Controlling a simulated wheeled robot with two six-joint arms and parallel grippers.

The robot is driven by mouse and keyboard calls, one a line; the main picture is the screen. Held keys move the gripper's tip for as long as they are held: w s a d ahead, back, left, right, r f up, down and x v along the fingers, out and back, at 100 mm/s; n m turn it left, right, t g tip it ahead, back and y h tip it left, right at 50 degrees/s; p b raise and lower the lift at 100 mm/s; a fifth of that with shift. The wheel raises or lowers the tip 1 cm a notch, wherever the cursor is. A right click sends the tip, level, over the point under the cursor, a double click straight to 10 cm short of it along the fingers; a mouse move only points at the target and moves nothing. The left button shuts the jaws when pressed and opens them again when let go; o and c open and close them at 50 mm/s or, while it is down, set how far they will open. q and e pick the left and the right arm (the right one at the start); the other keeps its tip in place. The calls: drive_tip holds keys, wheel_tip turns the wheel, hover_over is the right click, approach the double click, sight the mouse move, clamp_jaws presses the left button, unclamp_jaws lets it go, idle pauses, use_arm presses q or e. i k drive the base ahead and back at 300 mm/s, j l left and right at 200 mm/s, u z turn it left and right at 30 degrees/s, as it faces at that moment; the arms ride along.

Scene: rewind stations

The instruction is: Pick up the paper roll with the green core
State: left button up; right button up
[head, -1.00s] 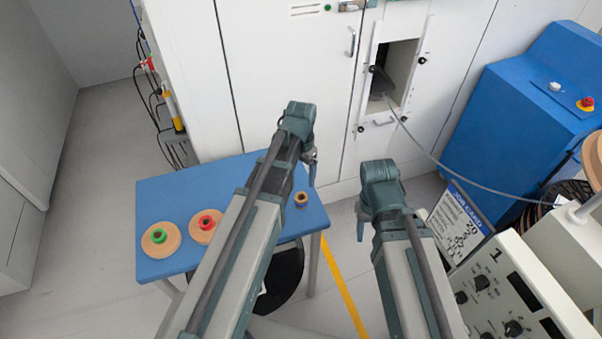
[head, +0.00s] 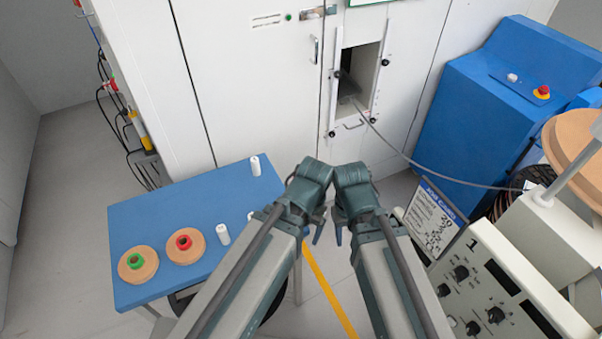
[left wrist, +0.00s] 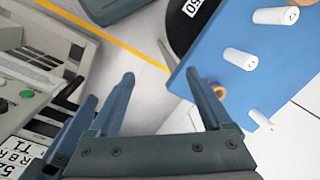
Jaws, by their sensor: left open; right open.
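The paper roll with the green core (head: 138,264) lies flat on the blue table (head: 185,205), at its near left corner in the head view. A similar roll with a red core (head: 185,246) lies just to its right. My left gripper (head: 318,235) is open and empty, off the table's right side and well away from the green-core roll. Its open fingers (left wrist: 162,85) also show in the left wrist view, with nothing between them. My right gripper (head: 340,235) is open and empty close beside the left one. The green-core roll is not visible in the left wrist view.
Several white cylinders (head: 222,234) stand on the table. A small tan roll (left wrist: 217,90) shows at the table edge in the left wrist view. A control panel (head: 490,290) and a blue machine (head: 490,110) stand at the right. White cabinets (head: 250,80) line the back.

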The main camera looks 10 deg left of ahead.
sight(139, 263)
drive_tip(key=j+u, duration=0.1)
drive_tip(key=u, duration=1.55)
drive_tip(key=i+j, duration=0.35)
drive_tip(key=j, duration=0.15)
drive_tip(key=k+l+u, duration=0.1)
drive_tip(key=k, duration=0.6)
